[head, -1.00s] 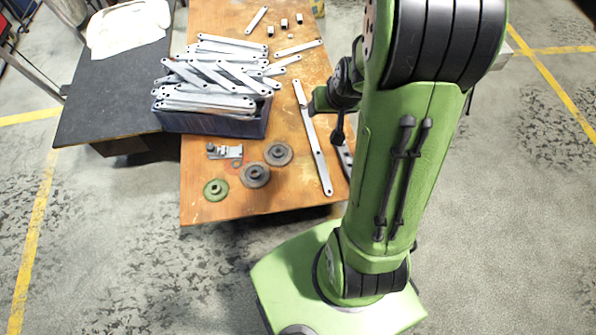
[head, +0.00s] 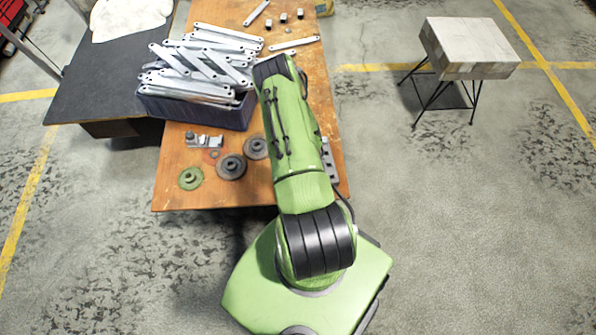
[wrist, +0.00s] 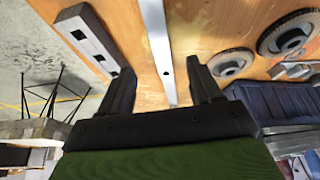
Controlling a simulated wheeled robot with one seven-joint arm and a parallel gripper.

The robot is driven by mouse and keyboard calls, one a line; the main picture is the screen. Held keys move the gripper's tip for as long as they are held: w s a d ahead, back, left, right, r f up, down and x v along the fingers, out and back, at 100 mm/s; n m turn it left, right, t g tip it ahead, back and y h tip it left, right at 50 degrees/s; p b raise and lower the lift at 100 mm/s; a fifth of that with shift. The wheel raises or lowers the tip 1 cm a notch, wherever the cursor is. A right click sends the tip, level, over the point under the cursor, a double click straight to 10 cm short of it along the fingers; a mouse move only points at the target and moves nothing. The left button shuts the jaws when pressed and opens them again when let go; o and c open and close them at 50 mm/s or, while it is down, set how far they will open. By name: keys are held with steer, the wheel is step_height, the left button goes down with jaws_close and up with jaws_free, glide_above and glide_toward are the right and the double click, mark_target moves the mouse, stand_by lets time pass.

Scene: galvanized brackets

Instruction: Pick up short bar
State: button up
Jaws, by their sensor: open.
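Two loose galvanized bars lie flat on the wooden table in the head view: a short bar (head: 257,13) near the far edge and another bar (head: 294,44) right of the heaped bin. Which one the task means by short bar is not certain. In the wrist view a flat bar with a hole (wrist: 157,40) lies on the table and runs between my fingers; its far end is out of view. My gripper (wrist: 160,72) is open, with nothing held. My arm hides my gripper and this bar in the head view.
A dark blue bin (head: 205,110) heaped with bars stands on the table (head: 180,198). Round flanged parts (head: 231,166) and a small bracket (head: 204,140) lie in front of it. A holed block (head: 329,160) lies right of my arm. A stool (head: 465,45) stands apart at right.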

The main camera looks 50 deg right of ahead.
steer(key=b+x, duration=0.3)
steer(key=x, duration=0.7)
steer(key=shift+f+b, duration=0.3)
steer(key=shift+f, duration=0.05)
steer(key=shift+r, duration=0.1)
steer(key=shift+c, duration=0.3)
jaws_close()
